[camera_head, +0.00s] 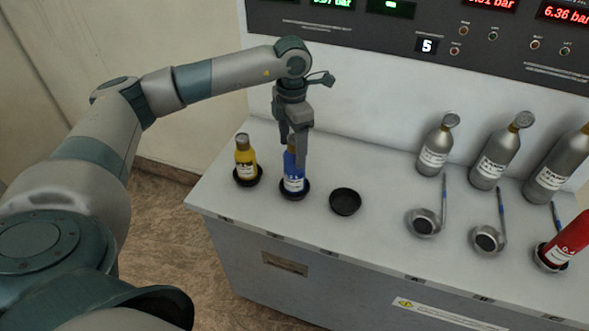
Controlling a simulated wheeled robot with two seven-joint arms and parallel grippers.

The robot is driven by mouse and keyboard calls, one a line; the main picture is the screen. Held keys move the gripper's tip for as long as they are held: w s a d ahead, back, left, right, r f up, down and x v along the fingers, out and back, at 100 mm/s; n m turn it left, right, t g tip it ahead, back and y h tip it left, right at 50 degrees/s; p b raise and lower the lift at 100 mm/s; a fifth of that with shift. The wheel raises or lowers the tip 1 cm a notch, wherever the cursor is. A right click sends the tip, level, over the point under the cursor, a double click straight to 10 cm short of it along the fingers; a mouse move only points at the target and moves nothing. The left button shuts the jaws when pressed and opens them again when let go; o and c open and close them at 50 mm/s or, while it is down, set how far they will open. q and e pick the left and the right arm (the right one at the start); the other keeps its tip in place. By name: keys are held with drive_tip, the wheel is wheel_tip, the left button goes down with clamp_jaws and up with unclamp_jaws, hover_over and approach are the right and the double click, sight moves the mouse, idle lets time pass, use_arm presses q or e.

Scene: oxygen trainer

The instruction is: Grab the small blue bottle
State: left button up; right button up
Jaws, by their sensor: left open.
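The small blue bottle (292,184) stands upright in a dark round holder on the white counter, with a white label on its front. My left gripper (293,158) points down over it from above, its fingers open around the bottle's upper part. The fingers hide much of the bottle's neck and top. Whether a finger touches the bottle, I cannot tell. My right gripper does not show.
A yellow bottle (245,160) stands close to the left in its own holder. An empty black holder (345,202) is to the right. Several grey cylinders (435,146) and a red bottle (566,240) stand further right. A display panel (420,30) is behind.

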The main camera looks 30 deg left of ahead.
sight(294, 161)
use_arm(q)
drive_tip(key=shift+d+f+p, duration=0.25)
drive_tip(key=shift+f+p, duration=0.6)
drive_tip(key=shift+p, duration=0.2)
wheel_tip(294, 161, down, 2)
drive_tip(key=shift+d+f+p, duration=0.1)
drive_tip(key=shift+p, duration=0.45)
drive_tip(key=shift+f, duration=0.65)
drive_tip(key=shift+c, duration=0.7)
drive_tip(key=shift+r, duration=0.1)
drive_tip(key=c, duration=1.4)
drive_tip(key=shift+r, duration=0.1)
